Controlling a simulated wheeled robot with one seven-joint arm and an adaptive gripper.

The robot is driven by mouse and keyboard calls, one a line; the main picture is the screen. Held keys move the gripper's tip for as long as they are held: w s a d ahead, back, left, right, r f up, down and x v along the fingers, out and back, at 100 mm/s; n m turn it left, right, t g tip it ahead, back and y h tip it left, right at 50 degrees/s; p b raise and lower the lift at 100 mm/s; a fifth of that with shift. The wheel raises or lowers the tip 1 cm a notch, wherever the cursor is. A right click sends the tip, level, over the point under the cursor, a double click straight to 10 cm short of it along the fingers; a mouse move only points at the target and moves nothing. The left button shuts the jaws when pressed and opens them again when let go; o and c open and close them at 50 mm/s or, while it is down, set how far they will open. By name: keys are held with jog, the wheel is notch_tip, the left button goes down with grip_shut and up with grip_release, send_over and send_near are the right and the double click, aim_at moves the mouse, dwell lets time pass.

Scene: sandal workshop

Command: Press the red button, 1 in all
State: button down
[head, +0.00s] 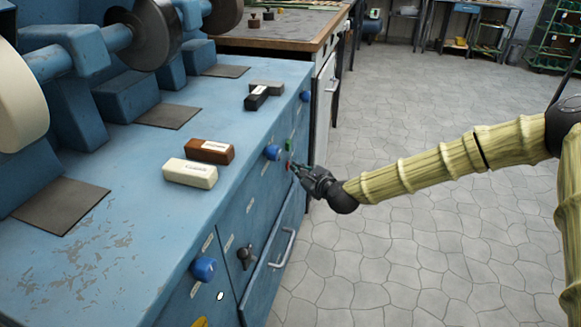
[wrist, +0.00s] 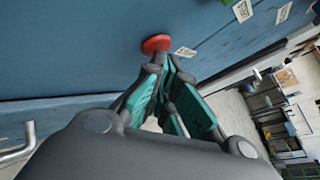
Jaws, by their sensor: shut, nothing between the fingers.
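The red button (wrist: 156,44) is a round cap on the blue front panel of the bench, at the upper middle of the wrist view. In the head view only a small bit of red (head: 289,165) shows beside my fingertips. My gripper (head: 295,169) is shut and empty, pointing at the panel. In the wrist view the closed fingertips (wrist: 163,60) of my gripper are right by the lower edge of the button. I cannot tell whether they touch it. A green button (head: 289,145) sits just above the red one on the panel.
Blue knobs (head: 272,152) stick out of the same front, with a dark switch (head: 245,255) and a drawer handle (head: 283,248) lower down. Brown and cream blocks (head: 190,173) lie on the blue bench top (head: 130,185) below grinding wheels. The tiled floor to the right is clear.

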jog(key=shift+d, duration=0.15)
jog(key=shift+s+d, duration=0.15)
jog(key=shift+d, duration=0.5)
jog(key=d, duration=0.2)
jog(key=s+d, duration=0.1)
jog(key=d, duration=0.2)
jog(key=shift+b, duration=0.3)
dwell(0.7)
